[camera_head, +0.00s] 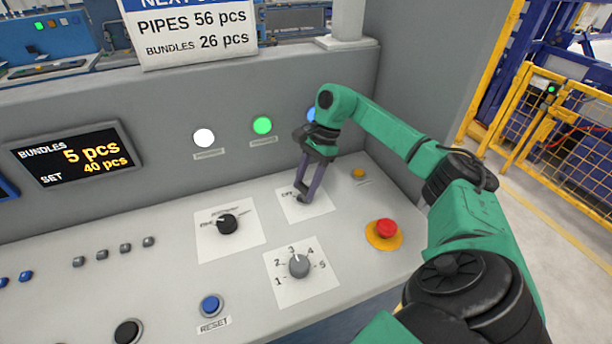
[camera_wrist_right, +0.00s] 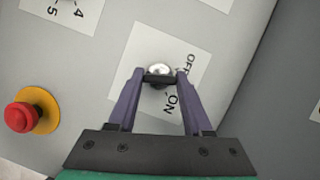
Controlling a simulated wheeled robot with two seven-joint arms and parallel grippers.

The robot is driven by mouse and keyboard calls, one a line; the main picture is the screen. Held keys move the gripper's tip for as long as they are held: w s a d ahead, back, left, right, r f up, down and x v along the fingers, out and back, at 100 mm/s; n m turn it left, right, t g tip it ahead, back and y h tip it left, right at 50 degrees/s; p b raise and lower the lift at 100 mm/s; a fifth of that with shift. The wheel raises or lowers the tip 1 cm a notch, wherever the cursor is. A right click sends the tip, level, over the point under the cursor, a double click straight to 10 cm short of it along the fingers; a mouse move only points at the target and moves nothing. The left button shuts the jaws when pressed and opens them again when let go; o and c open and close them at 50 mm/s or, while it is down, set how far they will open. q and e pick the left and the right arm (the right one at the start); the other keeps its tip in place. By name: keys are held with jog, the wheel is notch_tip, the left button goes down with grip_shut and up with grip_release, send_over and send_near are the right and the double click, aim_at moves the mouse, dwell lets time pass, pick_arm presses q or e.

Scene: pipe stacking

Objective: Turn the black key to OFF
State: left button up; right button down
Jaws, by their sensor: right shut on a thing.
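The black key (camera_wrist_right: 158,78) stands in a round silver lock (camera_wrist_right: 159,69) on a white label plate (camera_wrist_right: 127,84) marked OFF and ON. My right gripper (camera_wrist_right: 159,80) is shut on the black key, with one purple finger on each side of it. In the head view my right gripper (camera_head: 303,196) reaches down to the same plate (camera_head: 320,206), and its fingers mostly hide the key. The key's exact pointing direction is hard to tell. My left gripper is not in view.
A red emergency button (camera_head: 386,228) on a yellow base is to the right of a grey numbered dial (camera_head: 298,265). A black selector knob (camera_head: 227,224) is left of the key plate. A blue RESET button (camera_head: 210,305) is near the front. The panel's upright back wall (camera_head: 340,85) rises behind.

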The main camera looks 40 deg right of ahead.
jog(key=n+g, duration=0.1)
jog(key=n, duration=0.4)
jog(key=shift+w+r+g+h, duration=0.1)
jog(key=shift+w+g+h, duration=0.1)
jog(key=shift+g+h, duration=0.15)
jog(key=shift+n, duration=0.4)
jog(key=shift+c, duration=1.6)
grip_release()
